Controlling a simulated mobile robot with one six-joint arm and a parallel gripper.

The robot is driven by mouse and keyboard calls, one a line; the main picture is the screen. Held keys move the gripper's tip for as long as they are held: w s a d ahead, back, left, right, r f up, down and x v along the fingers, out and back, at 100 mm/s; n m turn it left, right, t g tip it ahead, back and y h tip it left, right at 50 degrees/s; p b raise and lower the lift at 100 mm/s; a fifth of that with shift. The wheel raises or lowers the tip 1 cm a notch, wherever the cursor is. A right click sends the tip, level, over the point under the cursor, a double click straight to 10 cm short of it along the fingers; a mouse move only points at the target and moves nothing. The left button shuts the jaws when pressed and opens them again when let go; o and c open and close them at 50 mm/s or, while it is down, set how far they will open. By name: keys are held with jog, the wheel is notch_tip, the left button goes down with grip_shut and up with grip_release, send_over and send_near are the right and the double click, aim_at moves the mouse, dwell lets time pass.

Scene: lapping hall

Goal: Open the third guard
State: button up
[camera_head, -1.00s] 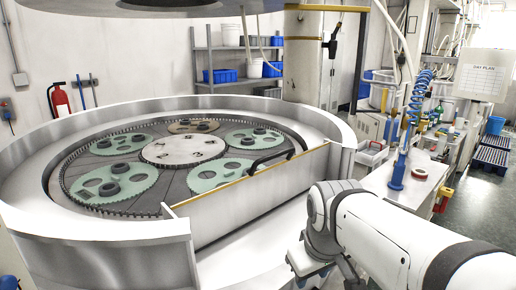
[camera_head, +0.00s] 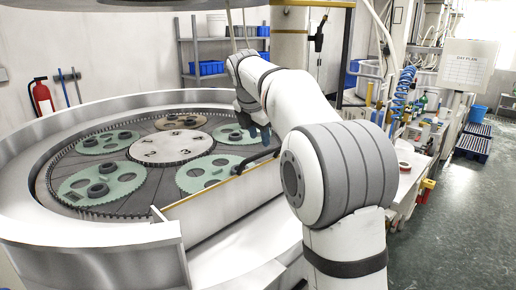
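A flat guard panel (camera_head: 215,208) with a yellow top edge stands upright across the front opening of the round lapping machine's white rim (camera_head: 110,234). A black bar handle (camera_head: 258,160) is at the right part of its top edge. No number shows on the panel, so I cannot tell whether it is the third guard. My gripper (camera_head: 257,134) points down just above and behind the handle, seemingly apart from it. Its fingers are small, dark and partly hidden by my arm, so I cannot tell whether they are open or shut.
Inside the ring, several green carrier discs (camera_head: 101,187) holding dark rings lie around a numbered centre plate (camera_head: 171,147). A column (camera_head: 289,38) stands behind. A cluttered bench (camera_head: 422,150) is at the right, with clear floor (camera_head: 450,225) before it.

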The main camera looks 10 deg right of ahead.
aim_at(263, 153)
jog(key=x, duration=0.6)
jog(key=shift+p, duration=0.3)
jog(key=shift+c, duration=0.3)
grip_shut()
